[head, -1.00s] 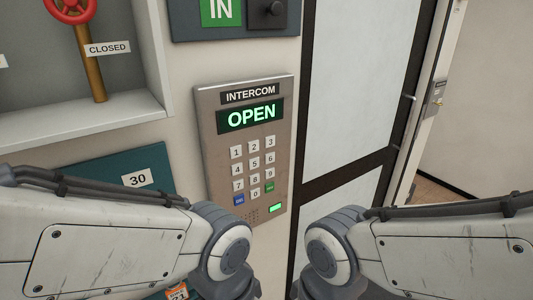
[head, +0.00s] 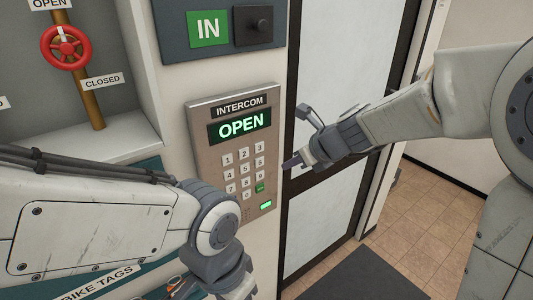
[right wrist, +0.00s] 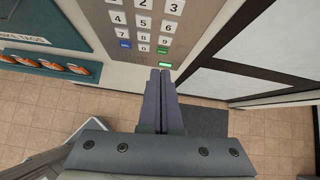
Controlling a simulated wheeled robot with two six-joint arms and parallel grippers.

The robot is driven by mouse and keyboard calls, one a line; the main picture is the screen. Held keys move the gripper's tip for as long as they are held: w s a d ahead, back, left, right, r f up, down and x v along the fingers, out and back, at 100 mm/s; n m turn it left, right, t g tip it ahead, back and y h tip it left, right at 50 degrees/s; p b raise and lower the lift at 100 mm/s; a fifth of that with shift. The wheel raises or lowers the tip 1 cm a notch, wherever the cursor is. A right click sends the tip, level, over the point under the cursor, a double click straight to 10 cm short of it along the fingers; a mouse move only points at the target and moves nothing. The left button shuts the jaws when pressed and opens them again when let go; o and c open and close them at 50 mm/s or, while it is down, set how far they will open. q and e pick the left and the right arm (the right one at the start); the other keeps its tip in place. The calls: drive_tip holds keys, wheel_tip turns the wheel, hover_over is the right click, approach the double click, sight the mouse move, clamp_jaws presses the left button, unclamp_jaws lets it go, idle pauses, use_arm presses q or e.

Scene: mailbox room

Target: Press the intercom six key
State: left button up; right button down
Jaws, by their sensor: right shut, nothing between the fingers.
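The intercom (head: 195,130) is a grey wall panel whose green display reads OPEN. Its six key (head: 260,161) is a small light key at the right of the second row. The six key also shows in the right wrist view (right wrist: 170,26), near the top. My right gripper (head: 287,163) is shut and empty, just right of the panel and apart from the keys. In the right wrist view its fingertips (right wrist: 160,72) lie below the green key (right wrist: 162,50). My left arm covers the panel's lower left corner; its gripper at the bottom edge is too unclear to read.
A glass door with a dark frame (head: 290,110) stands right of the intercom. A red valve wheel (head: 66,48) sits in a recess at the left. A dark mat (head: 345,275) lies on the tiled floor.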

drive_tip(key=shift+w+d+r+m, duration=0.2)
drive_tip(key=shift+w+d+m, duration=0.1)
drive_tip(key=shift+w+m, duration=0.15)
approach(260, 165)
drive_tip(key=x, duration=0.5)
drive_tip(key=shift+w+a+f+p, duration=0.15)
drive_tip(key=shift+w+f+p, duration=0.05)
drive_tip(key=shift+f+p, duration=0.2)
